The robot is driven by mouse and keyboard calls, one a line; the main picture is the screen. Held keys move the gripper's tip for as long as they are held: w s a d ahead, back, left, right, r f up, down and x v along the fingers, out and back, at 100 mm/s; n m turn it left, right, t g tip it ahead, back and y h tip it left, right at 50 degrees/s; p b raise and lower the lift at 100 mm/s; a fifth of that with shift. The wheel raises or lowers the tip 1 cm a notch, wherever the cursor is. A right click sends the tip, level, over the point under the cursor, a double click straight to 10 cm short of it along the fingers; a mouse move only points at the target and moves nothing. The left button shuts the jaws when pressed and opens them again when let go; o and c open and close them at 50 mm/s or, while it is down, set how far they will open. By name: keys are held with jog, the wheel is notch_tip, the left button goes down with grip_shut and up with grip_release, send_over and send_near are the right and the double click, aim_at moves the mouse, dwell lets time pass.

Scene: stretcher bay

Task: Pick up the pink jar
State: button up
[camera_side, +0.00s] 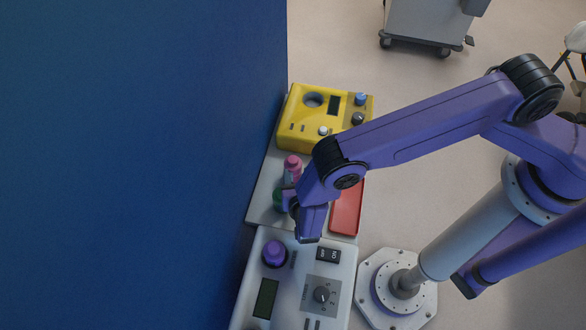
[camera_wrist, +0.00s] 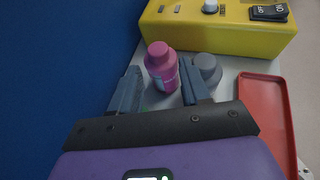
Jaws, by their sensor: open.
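The pink jar (camera_wrist: 162,68) stands upright on a pale surface, with a label on its side and a narrower cap. It also shows in the side view (camera_side: 292,168), its lower part partly covered by my gripper. My gripper (camera_wrist: 159,66) is open, and in the wrist view the jar appears between its two grey fingers. I cannot tell whether the fingertips reach around it or stop short. Nothing is held. In the side view my wrist hides the fingertips.
A grey jar (camera_wrist: 209,70) stands just right of the right finger. A green object (camera_side: 279,199) is close to my gripper. A red tray (camera_side: 347,207) lies to the right, a yellow device (camera_side: 310,136) behind, a white control box (camera_side: 340,258) in front. A blue wall (camera_side: 140,160) borders the left.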

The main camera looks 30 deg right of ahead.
aim_at(293, 160)
jog(key=shift+x, duration=2.75)
jog(key=shift+w+a+r, duration=0.1)
jog(key=shift+a+r, duration=0.05)
jog(key=shift+r, duration=0.05)
grip_shut()
